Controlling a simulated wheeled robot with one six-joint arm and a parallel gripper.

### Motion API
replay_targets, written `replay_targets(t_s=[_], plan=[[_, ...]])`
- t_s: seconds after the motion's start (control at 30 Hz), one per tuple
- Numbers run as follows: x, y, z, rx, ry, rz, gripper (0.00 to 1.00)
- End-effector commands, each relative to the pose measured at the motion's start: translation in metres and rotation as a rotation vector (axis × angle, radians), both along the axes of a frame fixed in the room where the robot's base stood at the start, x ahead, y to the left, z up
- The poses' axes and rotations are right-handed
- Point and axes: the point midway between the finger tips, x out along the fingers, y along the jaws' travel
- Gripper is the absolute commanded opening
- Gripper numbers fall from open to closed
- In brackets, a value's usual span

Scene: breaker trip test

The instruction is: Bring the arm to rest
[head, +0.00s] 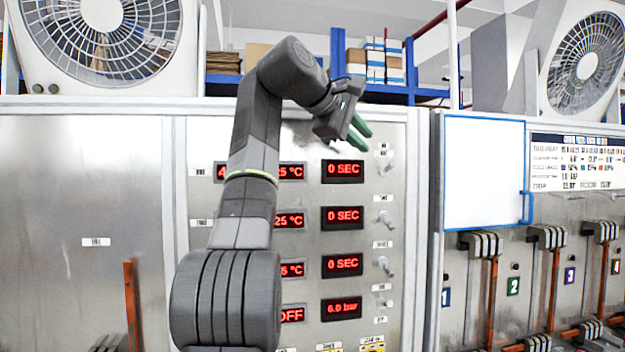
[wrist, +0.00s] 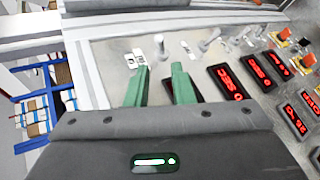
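My arm rises in front of a steel control panel (head: 410,130) and bends over to the right at its top. My gripper (head: 362,134) has green fingers and hangs in front of the panel's upper part, near the top red display (head: 343,171). In the wrist view the two green fingers of my gripper (wrist: 160,84) stand apart with a gap between them. Nothing is held in that gap. A toggle switch (wrist: 160,45) shows beyond the fingertips; I cannot tell how far off it is.
More toggle switches (head: 383,218) run down the panel's right side. A white board with a blue handle (head: 526,206) is on the cabinet at right, above several breaker levers (head: 481,243). Large fans (head: 586,62) stand on top. Shelves with boxes (head: 376,60) are behind.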

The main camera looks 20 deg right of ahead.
Motion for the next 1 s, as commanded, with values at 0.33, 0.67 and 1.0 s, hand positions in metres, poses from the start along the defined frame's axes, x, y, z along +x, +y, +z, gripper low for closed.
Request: replay_targets(t_s=[0.33, 0.67, 1.0], plan=[[0.017, -0.046, -0.028, 0.003, 0.004, -0.005, 0.22], [0.035, -0.090, -0.055, 0.001, 0.001, -0.003, 0.22], [0.036, -0.095, -0.058, 0.000, -0.010, -0.001, 0.22]])
